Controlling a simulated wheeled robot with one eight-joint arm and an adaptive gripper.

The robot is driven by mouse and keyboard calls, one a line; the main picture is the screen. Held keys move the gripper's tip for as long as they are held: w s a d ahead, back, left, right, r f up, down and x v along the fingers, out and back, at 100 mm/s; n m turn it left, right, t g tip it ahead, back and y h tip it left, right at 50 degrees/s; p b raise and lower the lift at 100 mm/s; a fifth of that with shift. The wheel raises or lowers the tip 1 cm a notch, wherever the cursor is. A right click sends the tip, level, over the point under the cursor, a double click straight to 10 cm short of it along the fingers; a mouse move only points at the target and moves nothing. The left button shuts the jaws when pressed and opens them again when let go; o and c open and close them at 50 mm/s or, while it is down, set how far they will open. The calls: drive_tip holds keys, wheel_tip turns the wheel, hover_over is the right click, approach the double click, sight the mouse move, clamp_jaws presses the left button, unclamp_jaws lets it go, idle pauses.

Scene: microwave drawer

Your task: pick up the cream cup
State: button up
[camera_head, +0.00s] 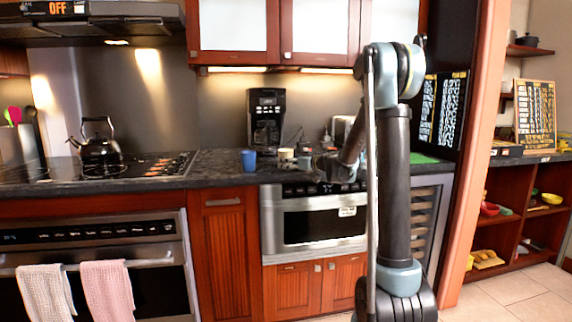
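A small cream cup (286,154) stands on the dark countertop (215,168), just right of a blue cup (249,160). My gripper (312,165) is low over the counter's front edge, to the right of the cream cup. It is small and dark in this view, and its fingers blend with the things behind it. I cannot tell if they are open or shut, or if they touch anything. A small pale item (303,162) shows between the cream cup and my gripper, partly unclear.
A black coffee maker (266,120) stands behind the cups. A toaster (342,128) is partly hidden behind my arm. A kettle (97,148) sits on the stove at left. The microwave drawer (312,222) is shut below the counter. Cabinets (275,30) hang above.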

drive_tip(key=c, duration=1.2)
